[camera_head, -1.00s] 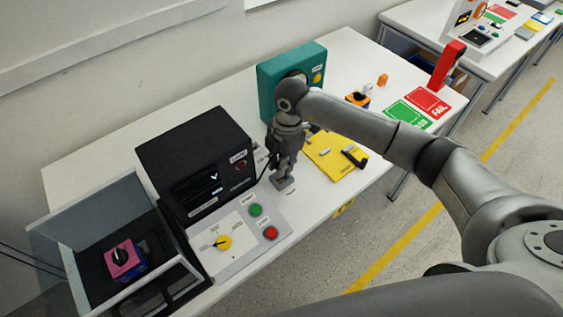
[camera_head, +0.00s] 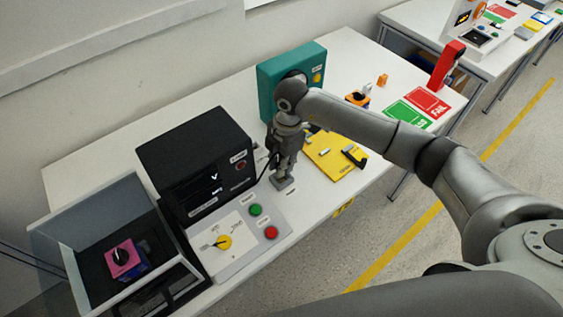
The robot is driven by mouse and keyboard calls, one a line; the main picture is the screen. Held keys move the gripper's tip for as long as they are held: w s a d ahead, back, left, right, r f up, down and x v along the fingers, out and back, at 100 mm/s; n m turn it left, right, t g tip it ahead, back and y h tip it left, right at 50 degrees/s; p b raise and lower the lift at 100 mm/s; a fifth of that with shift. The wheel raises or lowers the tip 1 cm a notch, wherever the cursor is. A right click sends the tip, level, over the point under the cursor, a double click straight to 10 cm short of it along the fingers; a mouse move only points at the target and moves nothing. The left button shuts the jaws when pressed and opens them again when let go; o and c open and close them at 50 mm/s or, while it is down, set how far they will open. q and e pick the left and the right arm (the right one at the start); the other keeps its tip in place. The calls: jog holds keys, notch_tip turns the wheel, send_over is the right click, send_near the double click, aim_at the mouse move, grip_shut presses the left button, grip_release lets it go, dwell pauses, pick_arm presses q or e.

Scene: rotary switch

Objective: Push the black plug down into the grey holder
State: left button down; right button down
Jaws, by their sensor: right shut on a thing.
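My right gripper (camera_head: 283,178) points down at the right edge of the grey panel (camera_head: 277,205), beside the black instrument box. It is shut, and what it grips is largely hidden by the fingers; I cannot make out the black plug clearly. A thin black cable (camera_head: 267,168) runs down beside the gripper. The grey holder cannot be told apart from the grey fingertips and panel there, so I cannot tell how deep the plug sits. My left gripper is out of view.
The black box (camera_head: 195,150) stands left of the gripper. The panel has green (camera_head: 255,210) and red (camera_head: 271,232) buttons and a yellow knob (camera_head: 224,242). A teal box (camera_head: 290,75) stands behind, a yellow board (camera_head: 335,158) to the right, an open-lidded case (camera_head: 85,225) at left.

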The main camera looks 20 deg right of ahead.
jog(key=shift+f+b, duration=1.05)
jog(key=shift+f, duration=0.65)
jog(key=c, duration=1.3)
grip_release()
jog(key=shift+r, duration=0.1)
jog(key=r, duration=0.4)
jog(key=d+r, duration=0.1)
jog(key=r, duration=0.7)
jog(key=shift+w+d, duration=0.1)
jog(key=shift+d, duration=0.05)
jog(key=shift+f, duration=0.1)
